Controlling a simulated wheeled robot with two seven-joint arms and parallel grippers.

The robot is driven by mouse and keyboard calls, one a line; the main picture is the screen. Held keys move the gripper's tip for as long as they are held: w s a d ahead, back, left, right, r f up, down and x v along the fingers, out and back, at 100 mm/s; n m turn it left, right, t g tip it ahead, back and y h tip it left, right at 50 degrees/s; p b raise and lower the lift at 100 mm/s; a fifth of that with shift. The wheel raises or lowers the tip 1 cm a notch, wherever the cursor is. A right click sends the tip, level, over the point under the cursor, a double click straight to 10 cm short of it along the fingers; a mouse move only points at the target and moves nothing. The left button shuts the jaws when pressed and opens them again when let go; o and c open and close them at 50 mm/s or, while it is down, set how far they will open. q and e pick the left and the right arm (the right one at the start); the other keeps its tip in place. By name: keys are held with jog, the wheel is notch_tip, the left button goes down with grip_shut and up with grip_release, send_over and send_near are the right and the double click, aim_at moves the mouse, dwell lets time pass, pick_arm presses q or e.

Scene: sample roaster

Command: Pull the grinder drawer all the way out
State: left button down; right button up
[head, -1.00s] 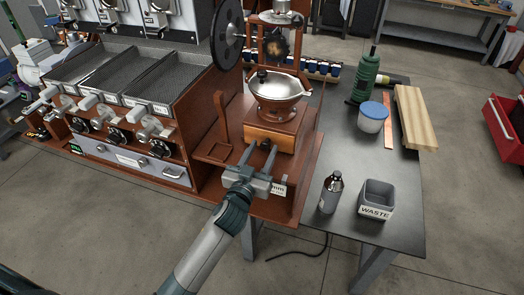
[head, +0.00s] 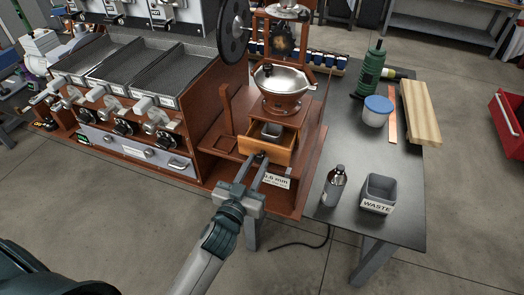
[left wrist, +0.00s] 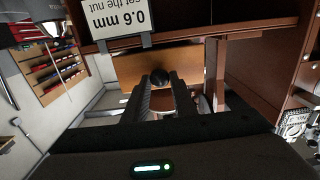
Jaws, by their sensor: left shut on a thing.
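The grinder (head: 285,90) stands on a wooden base, with a silver bowl on top and a hand wheel to its left. Its wooden drawer (head: 265,148) is partly out at the front, and a dark grey cup (head: 271,130) shows inside it. My left gripper (head: 258,165) is shut on the drawer's dark round knob. In the left wrist view the knob (left wrist: 160,77) sits between the two fingertips, in front of the drawer front (left wrist: 190,62). How far the drawer still reaches into the grinder is hidden. My right gripper is not in view.
A label card (head: 275,180) stands right of my gripper. The roaster (head: 130,110) fills the left.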

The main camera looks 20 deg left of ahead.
pick_arm(q)
jog(key=s, duration=0.2)
jog(key=shift+s, duration=0.8)
jog(key=c, duration=1.5)
grip_release()
jog(key=shift+o, duration=0.2)
jog(key=shift+s, duration=0.1)
